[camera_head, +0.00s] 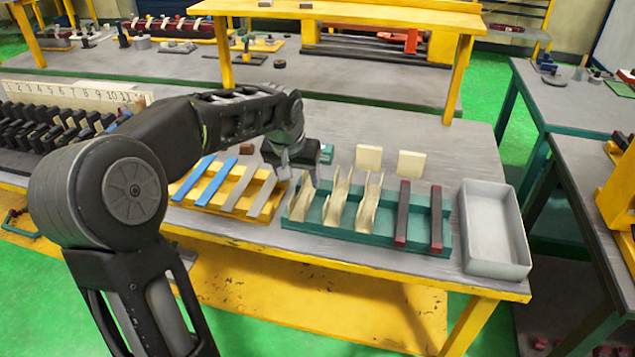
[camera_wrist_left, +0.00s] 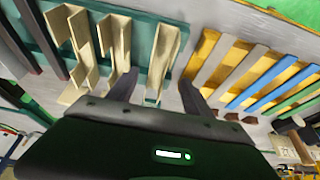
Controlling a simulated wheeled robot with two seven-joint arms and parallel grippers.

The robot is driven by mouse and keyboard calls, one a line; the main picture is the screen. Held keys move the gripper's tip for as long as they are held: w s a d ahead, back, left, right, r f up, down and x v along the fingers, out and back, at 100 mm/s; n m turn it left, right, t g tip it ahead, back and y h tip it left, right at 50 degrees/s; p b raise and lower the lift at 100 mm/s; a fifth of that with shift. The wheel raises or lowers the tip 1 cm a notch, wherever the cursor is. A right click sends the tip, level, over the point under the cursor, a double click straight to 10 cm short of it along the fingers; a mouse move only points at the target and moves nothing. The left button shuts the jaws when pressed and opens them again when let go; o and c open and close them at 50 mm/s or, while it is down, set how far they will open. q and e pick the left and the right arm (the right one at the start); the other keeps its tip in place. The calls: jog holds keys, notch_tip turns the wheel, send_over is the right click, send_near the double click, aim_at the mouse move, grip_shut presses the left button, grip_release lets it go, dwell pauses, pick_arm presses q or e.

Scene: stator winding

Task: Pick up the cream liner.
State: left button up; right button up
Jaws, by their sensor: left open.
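Several cream liners stand in a row on a teal tray (camera_head: 388,224). The leftmost cream liner (camera_head: 301,200) is a folded channel shape, with the middle liner (camera_head: 336,203) and the right liner (camera_head: 368,203) beside it. My left gripper (camera_head: 300,174) is directly at the leftmost liner, coming from behind it. In the left wrist view my left gripper (camera_wrist_left: 156,92) is open, with one dark finger on each side of that liner (camera_wrist_left: 162,62). Whether the fingers touch it cannot be told. My right gripper is not in view.
Dark red-ended bars (camera_head: 403,212) share the teal tray. A yellow tray (camera_head: 236,203) with blue strips (camera_head: 210,179) and grey strips sits to the left. A grey bin (camera_head: 494,228) stands at the right. Two cream blocks (camera_head: 411,163) stand behind the teal tray.

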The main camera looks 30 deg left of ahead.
aim_at(303, 192)
pick_arm(q)
jog(key=shift+w, duration=0.1)
jog(key=shift+x, duration=1.2)
jog(key=p+x, duration=0.1)
jog(key=x, duration=0.3)
jog(key=shift+d+f+p, duration=0.1)
jog(key=shift+p, duration=0.2)
jog(key=shift+w+f, duration=0.15)
jog(key=shift+f, duration=0.35)
jog(key=shift+c, duration=0.2)
